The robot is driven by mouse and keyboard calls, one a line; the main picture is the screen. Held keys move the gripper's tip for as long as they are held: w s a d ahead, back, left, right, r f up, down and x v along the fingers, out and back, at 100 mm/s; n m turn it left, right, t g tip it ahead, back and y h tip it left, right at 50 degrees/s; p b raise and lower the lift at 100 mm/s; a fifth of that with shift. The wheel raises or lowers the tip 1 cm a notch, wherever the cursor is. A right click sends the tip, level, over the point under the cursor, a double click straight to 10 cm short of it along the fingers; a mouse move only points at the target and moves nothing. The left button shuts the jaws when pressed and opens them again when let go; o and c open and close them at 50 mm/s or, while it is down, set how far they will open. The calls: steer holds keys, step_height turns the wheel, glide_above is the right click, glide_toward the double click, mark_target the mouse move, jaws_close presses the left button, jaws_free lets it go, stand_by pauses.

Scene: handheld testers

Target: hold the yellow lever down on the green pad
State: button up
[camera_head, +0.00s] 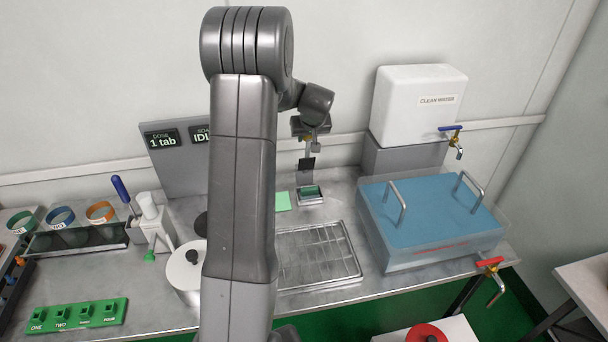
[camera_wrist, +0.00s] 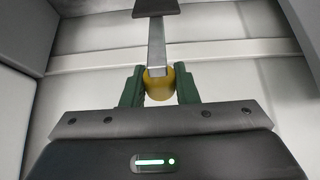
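The yellow lever's knob (camera_wrist: 159,88) sits between the green fingers of my gripper (camera_wrist: 159,86) in the wrist view, with a finger close against each side. A metal strip runs from the knob to a dark plate (camera_wrist: 156,8). In the head view my gripper (camera_head: 308,136) is at the top of this strip, which stands raised with the dark plate (camera_head: 306,163) partway down. Below it is a small metal base with a green pad (camera_head: 310,191) on the bench. The plate is apart from the pad.
A green sheet (camera_head: 282,201) lies left of the base. A metal tray (camera_head: 319,257) lies in front, and a blue-topped tub (camera_head: 430,215) stands at right. The water tank (camera_head: 418,105) stands behind it. My arm hides part of the bench and the display panel (camera_head: 176,165).

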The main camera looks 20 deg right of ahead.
mark_target(309, 143)
steer(key=c, duration=0.4)
steer(key=shift+o, duration=0.2)
steer(key=shift+s, duration=0.1)
steer(key=shift+s+a+f+b, duration=0.2)
steer(key=shift+s+f+b, duration=0.15)
steer(key=shift+s+b, duration=0.4)
steer(key=shift+s+a+b, duration=0.15)
steer(key=shift+s+b, duration=0.15)
steer(key=shift+s, duration=0.15)
steer(key=shift+s+f, duration=0.1)
steer(key=shift+o, duration=0.2)
steer(key=shift+s+a+f+b, duration=0.15)
steer(key=shift+s+f+b, duration=0.2)
steer(key=shift+s+b, duration=0.45)
steer(key=shift+s+a+b, duration=0.1)
steer(key=shift+s+b, duration=0.2)
steer(key=shift+s, duration=0.05)
steer(key=shift+c, duration=0.2)
steer(key=shift+f, duration=0.1)
